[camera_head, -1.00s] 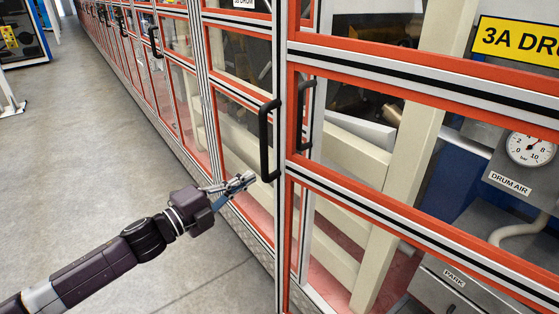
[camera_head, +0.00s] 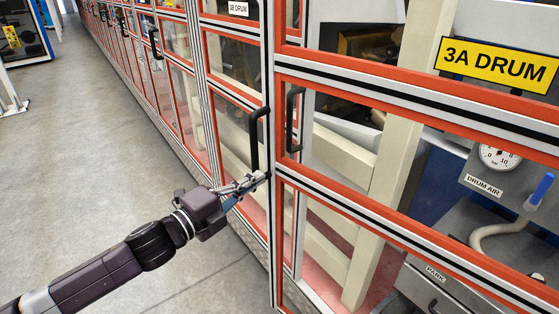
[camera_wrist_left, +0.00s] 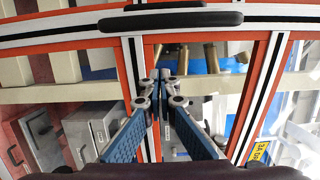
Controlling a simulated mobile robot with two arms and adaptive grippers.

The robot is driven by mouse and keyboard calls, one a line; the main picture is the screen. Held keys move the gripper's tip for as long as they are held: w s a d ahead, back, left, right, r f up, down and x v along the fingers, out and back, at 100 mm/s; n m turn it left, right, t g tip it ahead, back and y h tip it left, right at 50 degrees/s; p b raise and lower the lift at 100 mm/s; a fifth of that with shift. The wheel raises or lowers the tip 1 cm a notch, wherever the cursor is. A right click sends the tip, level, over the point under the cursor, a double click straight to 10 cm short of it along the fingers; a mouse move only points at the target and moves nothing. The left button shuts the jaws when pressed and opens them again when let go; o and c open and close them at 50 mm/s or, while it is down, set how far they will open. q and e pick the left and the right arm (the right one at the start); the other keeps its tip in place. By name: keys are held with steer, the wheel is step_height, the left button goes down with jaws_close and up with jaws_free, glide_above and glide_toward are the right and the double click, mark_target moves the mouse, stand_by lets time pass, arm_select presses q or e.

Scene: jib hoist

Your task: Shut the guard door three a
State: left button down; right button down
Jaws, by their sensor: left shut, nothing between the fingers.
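The guard door with the yellow 3A DRUM sign (camera_head: 497,66) has an orange and silver frame (camera_head: 420,98) and clear panes, and fills the right of the head view. A black upright handle (camera_head: 254,143) stands at its left edge; a second black handle (camera_head: 293,122) shows just right of it. I cannot tell whether the door stands ajar. My left gripper (camera_head: 260,178) is shut and empty, just below the lower end of the left handle; contact is unclear. In the left wrist view its fingertips (camera_wrist_left: 164,82) point toward the frame, with a black handle (camera_wrist_left: 170,21) beyond them. My right gripper is out of view.
A row of similar guard doors with black handles (camera_head: 153,43) runs away to the upper left. Behind the 3A panes are a pressure gauge (camera_head: 498,157), a blue-handled valve (camera_head: 540,190) and cream beams (camera_head: 385,165). The grey floor (camera_head: 100,150) at left is open.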

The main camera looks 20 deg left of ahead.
mark_target(287, 160)
arm_select(q)
steer(key=p+x, duration=0.3)
steer(key=x, duration=0.4)
steer(key=shift+w+d+r, duration=0.1)
steer(key=shift+w+r, duration=0.05)
steer(key=shift+w, duration=0.2)
steer(key=shift+w+d, duration=0.25)
steer(key=shift+w, duration=0.35)
